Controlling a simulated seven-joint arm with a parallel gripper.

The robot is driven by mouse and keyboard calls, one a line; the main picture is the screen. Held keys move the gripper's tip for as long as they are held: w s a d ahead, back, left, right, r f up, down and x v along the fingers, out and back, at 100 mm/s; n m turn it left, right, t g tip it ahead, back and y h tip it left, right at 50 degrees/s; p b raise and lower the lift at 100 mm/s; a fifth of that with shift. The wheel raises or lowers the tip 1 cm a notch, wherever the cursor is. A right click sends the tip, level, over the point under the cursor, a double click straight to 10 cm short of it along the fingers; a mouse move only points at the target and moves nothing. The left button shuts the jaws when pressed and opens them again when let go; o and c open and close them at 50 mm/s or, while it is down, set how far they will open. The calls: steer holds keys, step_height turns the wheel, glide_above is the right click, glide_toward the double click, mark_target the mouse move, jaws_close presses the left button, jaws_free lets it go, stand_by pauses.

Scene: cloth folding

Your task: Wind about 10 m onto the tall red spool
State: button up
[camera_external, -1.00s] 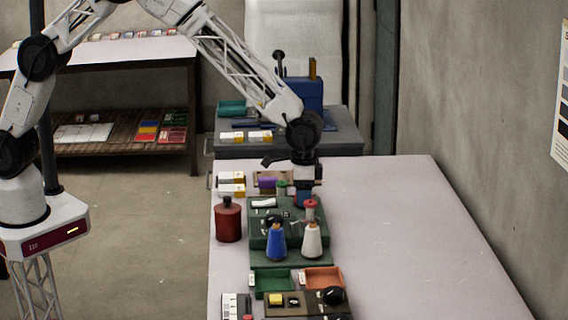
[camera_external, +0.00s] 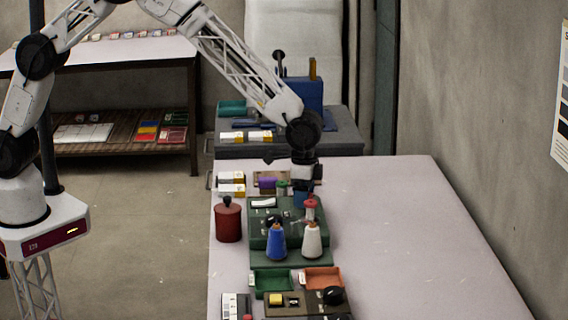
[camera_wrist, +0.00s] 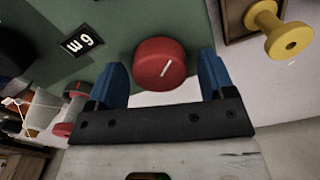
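My gripper (camera_wrist: 163,78) points down over the green winding machine (camera_external: 258,218), its blue fingers apart. In the wrist view a red knob (camera_wrist: 159,64) with a white line lies between the fingertips, with a narrow gap visible at the right finger; contact on the left is unclear. A small red spool-like piece (camera_external: 310,203) shows just below my gripper in the external view. Red and white parts, perhaps a spool with thread (camera_wrist: 62,129), show at the wrist view's left edge. I cannot tell for certain which is the tall red spool.
A blue cone (camera_external: 276,243) and a white cone (camera_external: 312,241) stand at the machine's front. A dark red canister (camera_external: 228,221) stands left. A yellow spool (camera_wrist: 288,40) and a black label with a digit and "m" (camera_wrist: 80,43) flank the knob. The table's right side is clear.

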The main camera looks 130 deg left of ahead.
steer(key=shift+r, duration=0.15)
steer(key=shift+r, duration=3.75)
steer(key=n, duration=0.5)
steer(key=shift+d+f, duration=0.1)
steer(key=shift+f, duration=0.05)
steer(key=n, duration=0.4)
steer(key=shift+f, duration=0.1)
steer(key=shift+f, duration=0.15)
steer(key=shift+f, duration=3.75)
